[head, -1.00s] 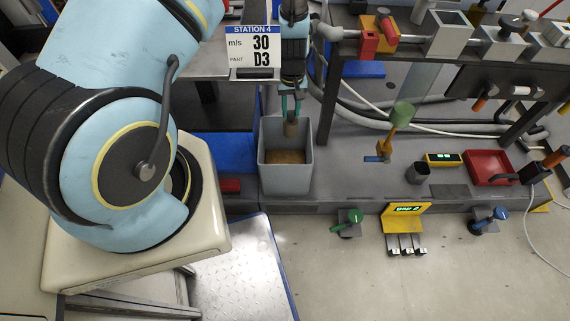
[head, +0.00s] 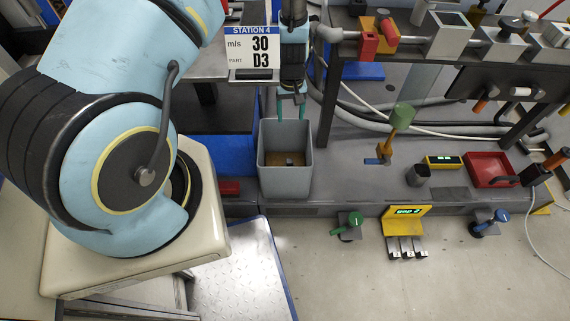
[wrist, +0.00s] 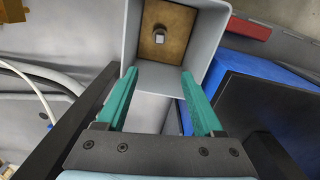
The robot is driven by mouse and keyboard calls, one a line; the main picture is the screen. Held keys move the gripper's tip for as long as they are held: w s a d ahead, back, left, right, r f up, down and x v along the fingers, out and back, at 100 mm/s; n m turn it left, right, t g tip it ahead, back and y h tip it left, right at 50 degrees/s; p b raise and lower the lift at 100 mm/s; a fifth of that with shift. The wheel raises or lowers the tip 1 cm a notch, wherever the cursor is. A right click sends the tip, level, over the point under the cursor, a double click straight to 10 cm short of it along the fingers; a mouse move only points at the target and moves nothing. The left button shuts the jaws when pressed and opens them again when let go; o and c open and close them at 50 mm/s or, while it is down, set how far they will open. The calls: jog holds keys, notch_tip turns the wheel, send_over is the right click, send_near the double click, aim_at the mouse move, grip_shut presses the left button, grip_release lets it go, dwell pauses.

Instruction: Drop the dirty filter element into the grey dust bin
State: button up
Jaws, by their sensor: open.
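The grey dust bin (head: 285,183) stands upright and open-topped on the grey deck, left of centre in the head view. Its wall also shows in the wrist view (wrist: 196,38), with a brown floor inside. The dirty filter element (wrist: 158,36) is a small dark piece with a pale square top, inside the bin against the brown floor. It shows as a small dark spot in the head view (head: 289,162). My gripper (head: 291,115) is above the bin's far side, green fingers (wrist: 158,76) apart and nothing between them.
A station sign (head: 252,48) stands near my gripper. Grey hoses (head: 350,101) run right of the bin. A bench with fixtures (head: 447,38) is at the upper right. A red tray (head: 489,167) and a dark cup (head: 417,174) sit on the deck.

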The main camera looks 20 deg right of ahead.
notch_tip(320, 180, up, 11)
jog(key=shift+f, duration=0.15)
dwell(0.6)
